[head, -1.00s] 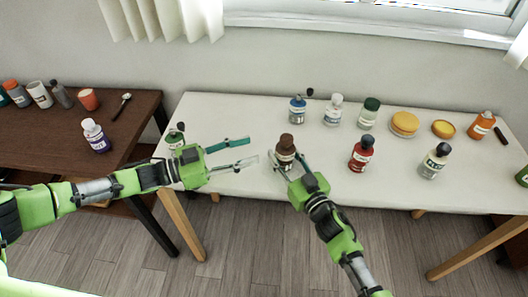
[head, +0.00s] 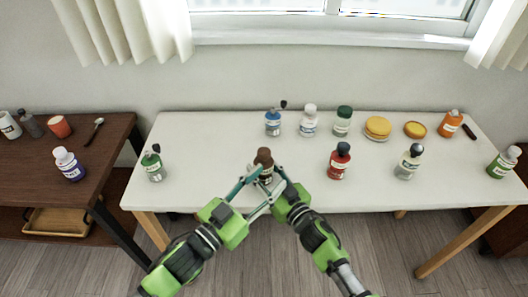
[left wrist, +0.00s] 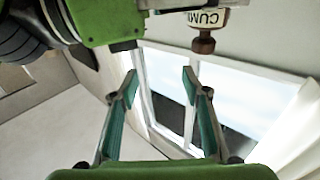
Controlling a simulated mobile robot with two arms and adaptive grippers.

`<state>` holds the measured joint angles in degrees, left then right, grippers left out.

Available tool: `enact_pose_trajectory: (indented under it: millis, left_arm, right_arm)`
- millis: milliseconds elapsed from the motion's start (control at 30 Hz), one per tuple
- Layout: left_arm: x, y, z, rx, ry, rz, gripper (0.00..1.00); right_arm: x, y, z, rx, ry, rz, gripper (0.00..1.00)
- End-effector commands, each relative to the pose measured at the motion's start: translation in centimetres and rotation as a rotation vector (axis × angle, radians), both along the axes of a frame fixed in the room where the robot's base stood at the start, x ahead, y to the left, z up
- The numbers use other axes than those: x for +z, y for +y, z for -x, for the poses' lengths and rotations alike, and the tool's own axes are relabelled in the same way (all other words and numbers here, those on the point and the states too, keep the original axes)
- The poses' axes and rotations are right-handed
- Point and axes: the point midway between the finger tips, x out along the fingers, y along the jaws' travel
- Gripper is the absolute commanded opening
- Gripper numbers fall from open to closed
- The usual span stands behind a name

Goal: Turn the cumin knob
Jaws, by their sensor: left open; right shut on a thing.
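The cumin jar (head: 266,177) is at the front middle of the white table, with its brown knob (head: 264,155) on top. In the left wrist view the jar (left wrist: 207,18) appears upside down with part of its label showing, and the knob (left wrist: 203,43) points down. My right gripper (head: 272,177) is shut on the jar's body, partly hidden by crossing fingers. My left gripper (head: 266,179) is open close to the jar. In the left wrist view its fingertips (left wrist: 159,73) are apart with nothing between them, and the knob lies just beyond the right-hand finger.
A green bottle (head: 153,166) stands at the left end. Several bottles and yellow containers line the back. The white table (head: 215,150) is clear left of the jar.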

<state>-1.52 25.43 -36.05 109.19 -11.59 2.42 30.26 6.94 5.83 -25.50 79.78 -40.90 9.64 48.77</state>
Motion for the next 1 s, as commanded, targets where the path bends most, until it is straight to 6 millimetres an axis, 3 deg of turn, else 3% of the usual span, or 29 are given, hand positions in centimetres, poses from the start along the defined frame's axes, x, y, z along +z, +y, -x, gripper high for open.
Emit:
enact_pose_trajectory:
  millis: [200, 367, 567, 1000]
  left_arm:
    - [-0.9, 4.3, -0.4, 0.181, 0.043, -0.033, 0.43]
    - [-1.2, 5.7, -0.6, 0.231, 0.054, -0.050, 0.43]
    - [-1.1, 4.8, -2.6, 0.235, 0.052, -0.052, 0.43]
    - [-1.2, 1.0, -9.5, 0.233, 0.053, -0.052, 0.43]
  right_arm:
    - [-0.1, 0.0, 0.0, 0.000, 0.002, 0.001, 0.14]
    - [-0.1, 0.0, 0.0, 0.000, 0.002, 0.001, 0.14]
    - [-0.1, 0.0, 0.0, 0.000, 0.001, 0.001, 0.14]
    - [-0.1, 0.0, 0.0, 0.000, 0.001, 0.001, 0.14]
